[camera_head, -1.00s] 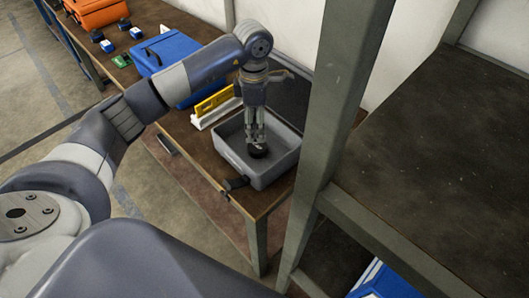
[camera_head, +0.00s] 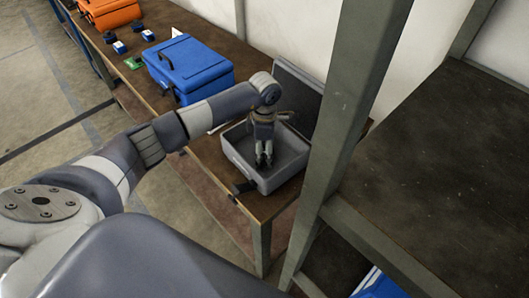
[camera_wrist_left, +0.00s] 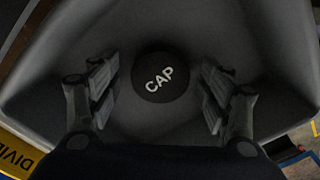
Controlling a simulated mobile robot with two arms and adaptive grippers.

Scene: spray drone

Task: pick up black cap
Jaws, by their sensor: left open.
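The black cap (camera_wrist_left: 160,77) is a round disc with white "CAP" lettering. In the left wrist view it lies on the grey floor of the bin, between the two open fingers of my left gripper (camera_wrist_left: 160,92), with a gap on each side. In the head view my left gripper (camera_head: 264,162) points down inside the open grey case (camera_head: 285,183) on the table. The cap cannot be made out in the head view, where the gripper hides it. My right gripper is not in view.
A blue box (camera_head: 190,68) and an orange case (camera_head: 110,12) stand on the wooden table (camera_head: 210,150) farther left. A grey shelf post (camera_head: 350,110) rises close to the right of the case. The case walls surround my gripper.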

